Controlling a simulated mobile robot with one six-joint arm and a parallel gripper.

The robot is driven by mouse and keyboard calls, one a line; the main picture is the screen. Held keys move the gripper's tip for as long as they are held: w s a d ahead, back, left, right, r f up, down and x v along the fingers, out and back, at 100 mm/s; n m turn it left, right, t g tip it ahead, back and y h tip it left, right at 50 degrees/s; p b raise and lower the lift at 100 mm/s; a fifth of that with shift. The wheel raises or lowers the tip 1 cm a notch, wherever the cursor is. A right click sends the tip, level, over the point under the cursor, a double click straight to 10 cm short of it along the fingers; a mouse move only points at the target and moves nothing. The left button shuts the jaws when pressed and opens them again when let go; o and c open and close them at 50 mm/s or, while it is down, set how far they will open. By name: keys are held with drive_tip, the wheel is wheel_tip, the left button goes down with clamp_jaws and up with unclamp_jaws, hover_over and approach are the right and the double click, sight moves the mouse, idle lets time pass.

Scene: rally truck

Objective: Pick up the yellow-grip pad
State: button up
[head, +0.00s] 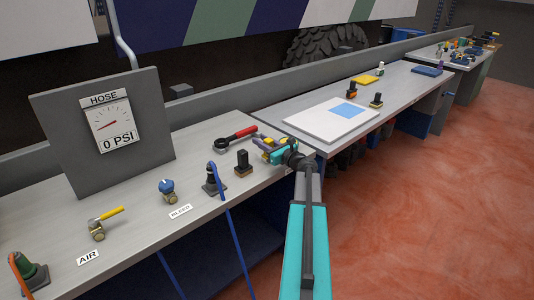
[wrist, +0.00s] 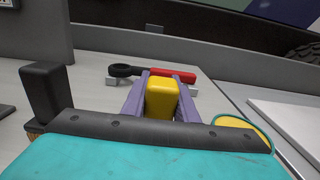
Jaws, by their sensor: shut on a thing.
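My gripper (head: 269,147) is over the near bench, by its right end. In the wrist view its two purple fingers (wrist: 160,95) are shut on a yellow block-shaped grip, which I take for the yellow-grip pad (wrist: 161,97). The grip sits between the fingers, and its lower part is hidden behind my gripper's body. In the head view only a little yellow shows between the fingers. I cannot tell whether the pad touches the bench.
A red-handled ratchet (head: 236,138) lies just beyond my gripper. A black block on a tan base (head: 243,163) stands to its left. A gauge panel (head: 105,130) and valves are further left. A white board with a blue square (head: 330,121) lies on the bench to the right.

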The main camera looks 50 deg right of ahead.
drive_tip(key=shift+r, duration=0.15)
drive_tip(key=shift+r+b, duration=0.3)
drive_tip(key=shift+r, duration=0.75)
drive_tip(key=s+r+b, duration=0.2)
drive_tip(key=s, duration=1.4)
drive_tip(key=shift+a+r, duration=0.2)
drive_tip(key=shift+r, duration=0.15)
